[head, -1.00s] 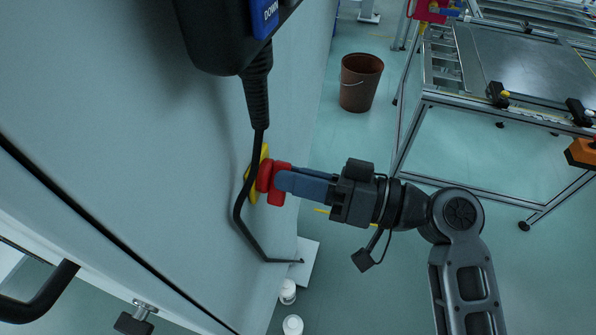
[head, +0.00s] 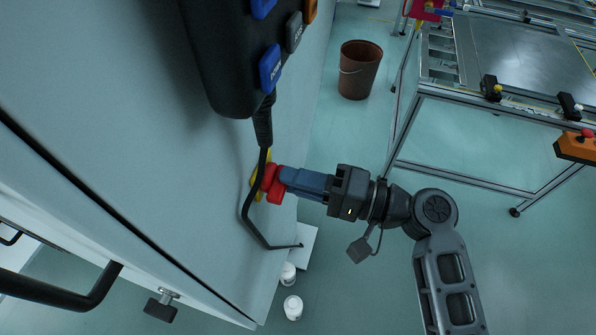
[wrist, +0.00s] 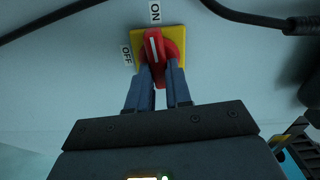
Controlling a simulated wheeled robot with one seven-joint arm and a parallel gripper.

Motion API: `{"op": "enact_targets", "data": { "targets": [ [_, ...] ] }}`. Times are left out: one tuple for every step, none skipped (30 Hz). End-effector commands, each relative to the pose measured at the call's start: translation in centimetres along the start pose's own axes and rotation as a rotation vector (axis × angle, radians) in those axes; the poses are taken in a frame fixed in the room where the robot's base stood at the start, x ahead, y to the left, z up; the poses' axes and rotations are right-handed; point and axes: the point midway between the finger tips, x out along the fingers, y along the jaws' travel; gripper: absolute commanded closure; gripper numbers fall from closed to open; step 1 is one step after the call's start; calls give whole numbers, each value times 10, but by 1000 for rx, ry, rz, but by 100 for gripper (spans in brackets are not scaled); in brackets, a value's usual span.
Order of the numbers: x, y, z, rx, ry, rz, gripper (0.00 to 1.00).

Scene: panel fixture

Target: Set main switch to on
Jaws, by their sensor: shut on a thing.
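The main switch is a red rotary handle (head: 270,183) on a yellow plate (head: 256,190), mounted on the pale cabinet wall. In the wrist view, the red handle (wrist: 153,46) stands nearly upright with its white line leaning slightly left. Its upper end points close to the ON label (wrist: 155,12). The OFF label (wrist: 127,55) sits to the left of the plate. My gripper (head: 284,178) comes from the right and is shut on the handle. In the wrist view, its two blue-grey fingers (wrist: 160,72) sit on either side of the handle's lower part.
A black pendant control (head: 235,60) hangs above the switch, and its cable (head: 246,205) runs down close beside the yellow plate. A brown bin (head: 359,70) and a metal-framed table (head: 500,130) stand to the right. Small white containers (head: 292,307) are below on the floor.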

Motion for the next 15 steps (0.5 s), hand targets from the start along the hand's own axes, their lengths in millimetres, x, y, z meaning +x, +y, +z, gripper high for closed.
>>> {"op": "enact_targets", "data": {
  "targets": [
    [-1, -1, -1, 23, 3, 1, 100],
    [-1, -1, -1, 35, 3, 1, 100],
    [-1, -1, -1, 50, 3, 1, 100],
    [-1, -1, -1, 59, 3, 1, 100],
    [-1, -1, -1, 68, 3, 1, 100],
    [-1, 0, -1, 78, 3, 1, 100],
    [-1, 0, -1, 85, 3, 1, 100],
    [-1, 0, -1, 91, 3, 1, 100],
    [-1, 0, -1, 97, 3, 1, 100],
    [-1, 0, -1, 101, 3, 1, 100],
    [-1, 1, -1, 104, 3, 1, 100],
    [-1, 1, -1, 106, 3, 1, 100],
    [-1, 1, -1, 108, 3, 1, 100],
    [-1, 1, -1, 109, 3, 1, 100],
    [-1, 1, -1, 110, 3, 1, 100]
  ]
}}
